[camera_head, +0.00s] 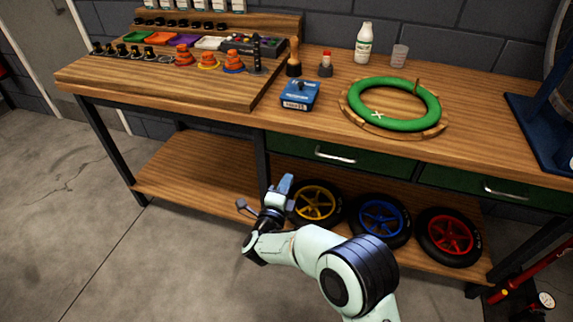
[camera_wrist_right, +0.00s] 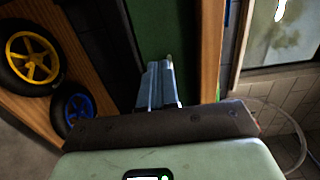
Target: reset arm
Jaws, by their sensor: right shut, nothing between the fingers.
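My right gripper (camera_head: 284,188) is in front of the workbench, below the tabletop's front edge and left of the wheels in the head view. Its fingers are together and hold nothing. In the right wrist view the closed fingers (camera_wrist_right: 157,86) point toward the green drawer front. My right arm reaches in from the bottom of the head view. My left gripper does not show in either view.
The wooden workbench (camera_head: 300,125) carries a green ring (camera_head: 385,122) on a round wooden stand, a blue box (camera_head: 300,94) and several small parts. Floor at left is clear.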

